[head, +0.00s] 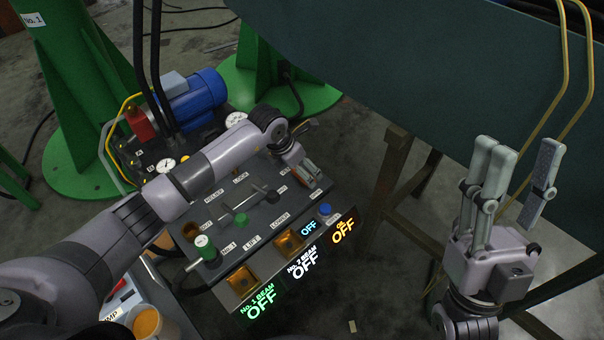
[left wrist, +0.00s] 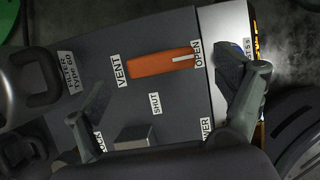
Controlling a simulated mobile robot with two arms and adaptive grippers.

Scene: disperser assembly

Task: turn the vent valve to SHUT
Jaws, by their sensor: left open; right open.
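The vent valve's orange handle (left wrist: 150,67) shows in the left wrist view, on the dark panel between the VENT and OPEN labels. Its white line is at the end by the OPEN label (left wrist: 197,55). The SHUT label (left wrist: 155,103) lies below the handle, off its line. My left gripper (left wrist: 160,95) is open, its fingers apart to the left and right of the handle, not closed on it. My right gripper (head: 522,165) is open and empty, right of the panel.
A grey block (left wrist: 135,137) stands near the SHUT label. A blue motor (head: 195,97) is behind. A large dark green surface (head: 400,70) overhangs at right.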

